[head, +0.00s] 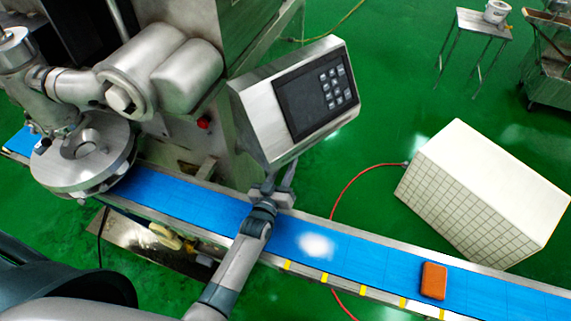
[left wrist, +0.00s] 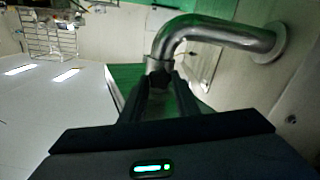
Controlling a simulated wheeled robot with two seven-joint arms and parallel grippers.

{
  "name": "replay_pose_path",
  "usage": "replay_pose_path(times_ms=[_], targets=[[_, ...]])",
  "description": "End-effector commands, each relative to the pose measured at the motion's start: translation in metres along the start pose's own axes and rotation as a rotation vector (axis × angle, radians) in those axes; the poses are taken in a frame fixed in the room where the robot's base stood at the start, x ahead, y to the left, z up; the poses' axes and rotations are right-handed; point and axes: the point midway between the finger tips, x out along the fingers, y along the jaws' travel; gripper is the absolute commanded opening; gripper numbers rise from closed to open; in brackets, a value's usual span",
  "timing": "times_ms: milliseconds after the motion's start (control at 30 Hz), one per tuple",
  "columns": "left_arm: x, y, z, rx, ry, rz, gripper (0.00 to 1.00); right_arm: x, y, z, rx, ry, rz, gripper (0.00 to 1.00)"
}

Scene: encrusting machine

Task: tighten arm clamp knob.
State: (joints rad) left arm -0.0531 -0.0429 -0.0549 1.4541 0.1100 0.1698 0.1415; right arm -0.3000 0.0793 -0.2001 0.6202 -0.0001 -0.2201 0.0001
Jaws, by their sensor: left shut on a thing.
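The control panel (head: 299,98) is a tilted metal box with a dark keypad, beside the encrusting machine (head: 195,110). My left gripper (head: 278,186) reaches up from below to just under the panel's lower edge. In the left wrist view, a bent metal support arm (left wrist: 215,32) runs from a round wall flange to a dark clamp knob (left wrist: 157,69) at its lower end. The left gripper's two dark fingers (left wrist: 160,84) are shut on this small knob, which they partly cover. The knob is hidden in the head view. My right gripper is not in view.
A blue conveyor belt (head: 355,259) runs below my left gripper, with an orange block (head: 433,281) on it at the right. A white box (head: 490,185) stands on the green floor behind. A red hose (head: 350,187) crosses the floor. Floor at upper middle is open.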

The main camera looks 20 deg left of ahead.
Motion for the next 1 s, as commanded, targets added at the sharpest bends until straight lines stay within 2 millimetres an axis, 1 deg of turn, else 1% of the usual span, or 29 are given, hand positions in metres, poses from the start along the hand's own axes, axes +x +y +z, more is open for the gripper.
replay_pose_path(times_ms=[100, 300, 700, 733, 767, 800, 1000], targets=[[-0.0007, 0.0002, 0.0019, 0.052, -0.004, 0.0, 0.06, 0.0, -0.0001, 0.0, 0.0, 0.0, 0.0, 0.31], [-0.0008, 0.0, 0.002, 0.097, -0.004, 0.0, 0.06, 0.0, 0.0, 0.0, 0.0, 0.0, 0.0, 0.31], [-0.0009, -0.0002, 0.0021, 0.104, -0.004, 0.0, 0.06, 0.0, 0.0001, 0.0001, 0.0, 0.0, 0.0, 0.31], [-0.0009, -0.0002, 0.0021, 0.104, -0.005, 0.0, 0.35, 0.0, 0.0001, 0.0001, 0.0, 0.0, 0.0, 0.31], [-0.0009, -0.0002, 0.0021, 0.103, -0.004, 0.0, 0.42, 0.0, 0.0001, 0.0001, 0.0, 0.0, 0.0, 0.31], [-0.0008, -0.0002, 0.0019, 0.103, -0.004, 0.0, 0.47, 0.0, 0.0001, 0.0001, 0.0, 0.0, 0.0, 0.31], [-0.0004, -0.0002, 0.0009, 0.102, -0.002, 0.0, 0.47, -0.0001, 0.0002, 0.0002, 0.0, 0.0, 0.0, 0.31]])
